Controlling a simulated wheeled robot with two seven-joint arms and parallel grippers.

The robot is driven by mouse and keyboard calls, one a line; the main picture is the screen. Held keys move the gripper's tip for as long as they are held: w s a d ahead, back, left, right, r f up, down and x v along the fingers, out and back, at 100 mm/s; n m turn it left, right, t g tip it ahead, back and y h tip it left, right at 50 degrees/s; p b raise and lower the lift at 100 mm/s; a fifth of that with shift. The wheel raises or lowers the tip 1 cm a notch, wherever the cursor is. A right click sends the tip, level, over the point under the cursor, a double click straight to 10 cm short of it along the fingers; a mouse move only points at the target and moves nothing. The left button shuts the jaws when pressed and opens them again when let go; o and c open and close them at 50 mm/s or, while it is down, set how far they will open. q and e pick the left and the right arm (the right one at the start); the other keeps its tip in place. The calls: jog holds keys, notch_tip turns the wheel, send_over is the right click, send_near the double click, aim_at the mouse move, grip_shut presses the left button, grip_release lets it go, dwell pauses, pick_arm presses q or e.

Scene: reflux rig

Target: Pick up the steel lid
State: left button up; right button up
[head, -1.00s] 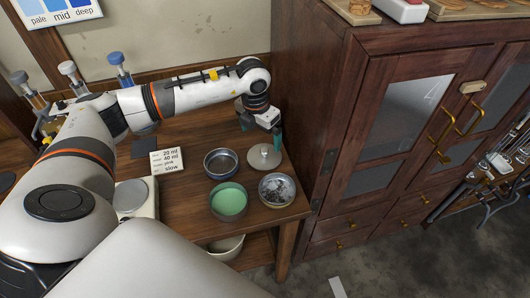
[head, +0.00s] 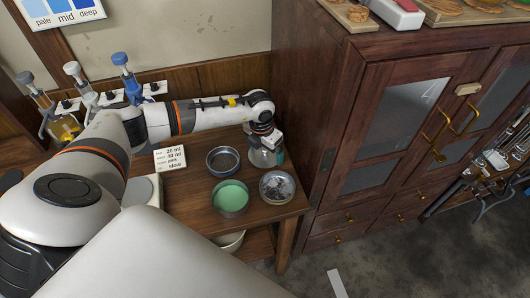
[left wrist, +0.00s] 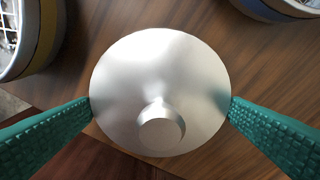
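The steel lid (head: 258,158) is a shallow silver cone with a round knob, lying on the wooden table near its back right corner. In the head view my left gripper (head: 275,153) is over it and hides part of it. In the left wrist view the lid (left wrist: 160,85) fills the middle, and the teal fingers of my left gripper (left wrist: 160,110) stand wide apart on either side of it. The fingertips are at the lid's rim; I cannot tell whether they touch it. My right gripper is out of view.
A blue-grey bowl (head: 223,172), a bowl of green liquid (head: 230,210) and a bowl of grey pieces (head: 277,200) stand close by. A tall wooden cabinet (head: 330,120) is right of the table.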

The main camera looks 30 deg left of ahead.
pick_arm(q)
jog(key=c, duration=0.5)
jog(key=shift+r, duration=0.15)
notch_tip(320, 180, up, 10)
jog(key=b, duration=0.2)
jog(key=shift+b, duration=0.3)
notch_tip(320, 180, up, 4)
jog(key=shift+f+p, duration=0.1)
jog(key=shift+p, duration=1)
